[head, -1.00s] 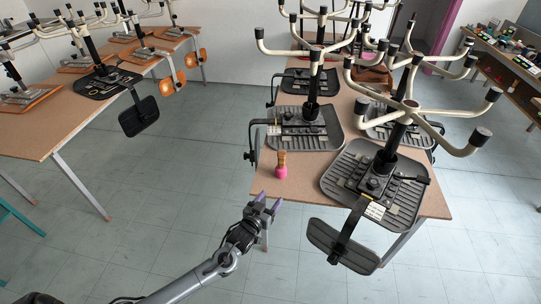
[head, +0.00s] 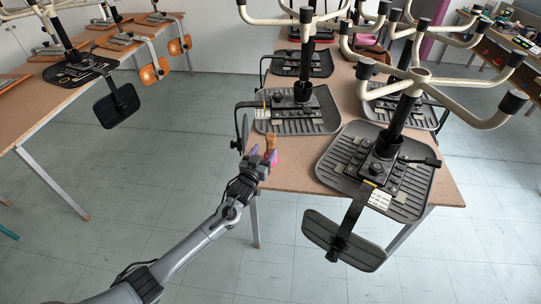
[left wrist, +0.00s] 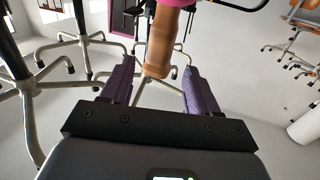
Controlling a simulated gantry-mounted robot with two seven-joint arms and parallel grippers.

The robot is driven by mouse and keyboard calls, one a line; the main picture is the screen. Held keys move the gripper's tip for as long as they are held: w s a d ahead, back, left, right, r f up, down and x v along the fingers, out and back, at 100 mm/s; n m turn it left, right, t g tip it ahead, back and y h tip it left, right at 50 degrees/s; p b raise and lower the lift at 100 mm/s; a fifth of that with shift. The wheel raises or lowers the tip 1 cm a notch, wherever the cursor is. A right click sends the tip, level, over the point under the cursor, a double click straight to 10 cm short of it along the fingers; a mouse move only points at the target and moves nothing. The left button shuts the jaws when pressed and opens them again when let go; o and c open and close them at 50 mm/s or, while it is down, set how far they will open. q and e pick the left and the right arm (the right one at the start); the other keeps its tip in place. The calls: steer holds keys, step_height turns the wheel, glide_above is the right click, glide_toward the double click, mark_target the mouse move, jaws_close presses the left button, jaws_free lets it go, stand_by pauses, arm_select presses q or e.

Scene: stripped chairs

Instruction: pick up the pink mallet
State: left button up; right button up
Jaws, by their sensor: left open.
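The pink mallet (head: 271,143) stands on the near left part of the brown table, wooden handle up and pink head down. My left gripper (head: 262,158) is at the table's near left edge, right by the mallet, and partly covers its pink head. In the left wrist view the mallet's wooden handle (left wrist: 163,38) shows between the open purple fingers of my left gripper (left wrist: 159,68), with gaps on both sides. A bit of the pink head shows at the top edge there. My right gripper is not in view.
Upturned stripped chairs stand on the brown table (head: 290,177); one seat (head: 300,118) is just behind the mallet and another (head: 345,160) to its right. Their legs spread overhead. A second table (head: 40,110) with chairs is at the left. The floor between is clear.

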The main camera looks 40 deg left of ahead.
mark_target(269, 143)
arm_select(q)
steer(key=shift+x, duration=0.95)
steer(key=shift+w+a+b, duration=0.2)
steer(key=shift+w+b, duration=0.2)
steer(key=shift+w, duration=0.15)
steer(key=shift+b+x, duration=0.6)
steer(key=shift+x, duration=1.3)
steer(key=shift+c, duration=0.2)
jaws_close()
steer(key=shift+r, duration=0.1)
